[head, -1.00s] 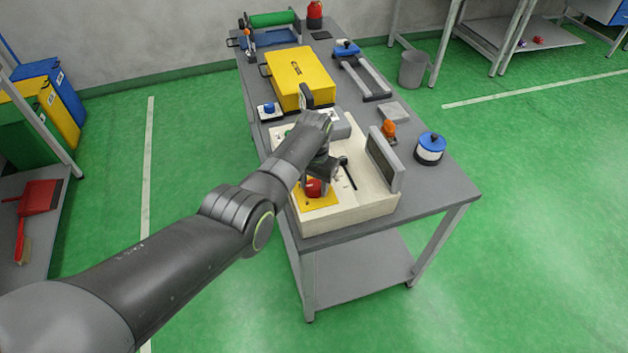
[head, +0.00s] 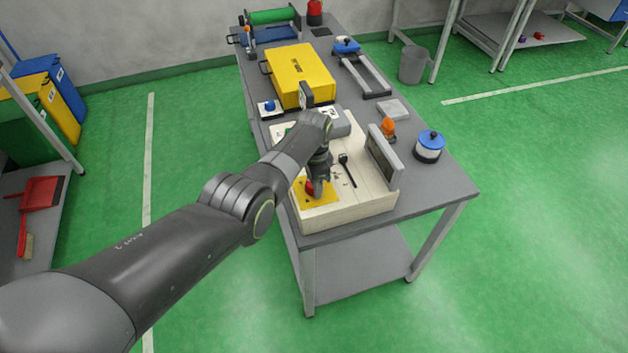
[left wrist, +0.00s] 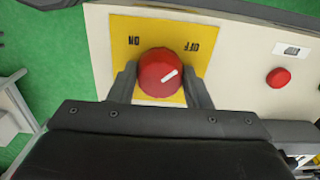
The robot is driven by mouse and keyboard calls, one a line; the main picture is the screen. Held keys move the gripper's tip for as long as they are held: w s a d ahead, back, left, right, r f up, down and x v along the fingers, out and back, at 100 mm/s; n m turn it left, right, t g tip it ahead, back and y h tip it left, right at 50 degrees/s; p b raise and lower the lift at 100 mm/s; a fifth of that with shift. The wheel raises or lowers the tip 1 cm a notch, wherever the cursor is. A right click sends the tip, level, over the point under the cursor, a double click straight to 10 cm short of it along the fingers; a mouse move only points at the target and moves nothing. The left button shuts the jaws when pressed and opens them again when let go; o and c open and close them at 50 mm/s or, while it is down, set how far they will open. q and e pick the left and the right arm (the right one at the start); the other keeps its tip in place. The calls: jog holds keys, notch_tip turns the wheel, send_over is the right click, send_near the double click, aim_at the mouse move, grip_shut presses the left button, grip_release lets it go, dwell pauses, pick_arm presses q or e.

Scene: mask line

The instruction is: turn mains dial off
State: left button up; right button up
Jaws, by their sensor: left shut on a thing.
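The mains dial is a round red knob (left wrist: 160,72) on a yellow plate (left wrist: 135,30) lettered ON and OFF, both upside down in the left wrist view. Its white mark points right and slightly up, on the OFF side. In the head view the red dial (head: 310,187) shows partly behind my left gripper (head: 318,193), on the near end of a cream panel box (head: 350,212). In the left wrist view my left gripper (left wrist: 161,78) has one finger on each side of the dial and is shut on it. My right gripper is not in view.
A red button (left wrist: 278,77) sits on the panel right of the dial. A black lever (head: 346,170) and an upright grey screen (head: 383,155) stand on the box's right. A yellow case (head: 300,75), an orange-topped item (head: 388,128) and a blue-lidded tin (head: 429,146) are on the bench.

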pick_arm(q)
jog(key=shift+w+r, duration=0.1)
jog(key=shift+r, duration=0.05)
dwell(0.4)
jog(key=o, duration=1)
notch_tip(320, 180, up, 5)
jog(key=shift+r+p, duration=0.15)
jog(key=shift+p, duration=0.8)
notch_tip(320, 180, up, 12)
jog(key=b, duration=0.1)
jog(key=shift+b, duration=0.35)
